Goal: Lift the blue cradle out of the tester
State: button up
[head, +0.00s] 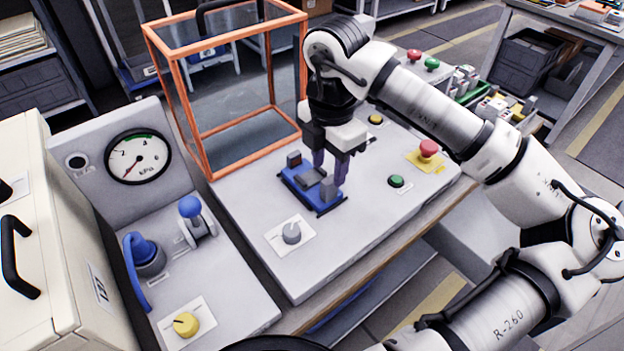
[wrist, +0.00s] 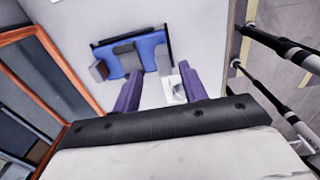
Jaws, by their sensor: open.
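The blue cradle (head: 298,191) sits on the grey tester top (head: 250,235), with dark grey blocks on it and dark edges. My gripper (head: 330,170) points down over its right half, with purple fingers spread apart. In the head view the fingers hide part of the cradle's far side. In the wrist view the cradle (wrist: 146,45) lies just beyond the fingertips of my open gripper (wrist: 160,68), a little left of their middle. Nothing is between the fingers, and I cannot tell whether a finger touches the cradle.
An orange-framed clear guard (head: 208,164) stands behind and left of the cradle. A grey knob (head: 291,233) is in front. A green button (head: 396,181), a red mushroom button (head: 428,148) and a yellow button (head: 376,118) lie right. A gauge panel (head: 120,205) stands left.

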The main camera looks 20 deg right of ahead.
aim_at(330, 180)
jog(key=f, duration=0.2)
jog(key=f+p, duration=0.1)
jog(key=f, duration=0.1)
jog(key=shift+s+d+f, duration=0.1)
jog(key=shift+s+f, duration=0.1)
jog(key=shift+f, duration=0.2)
grip_shut()
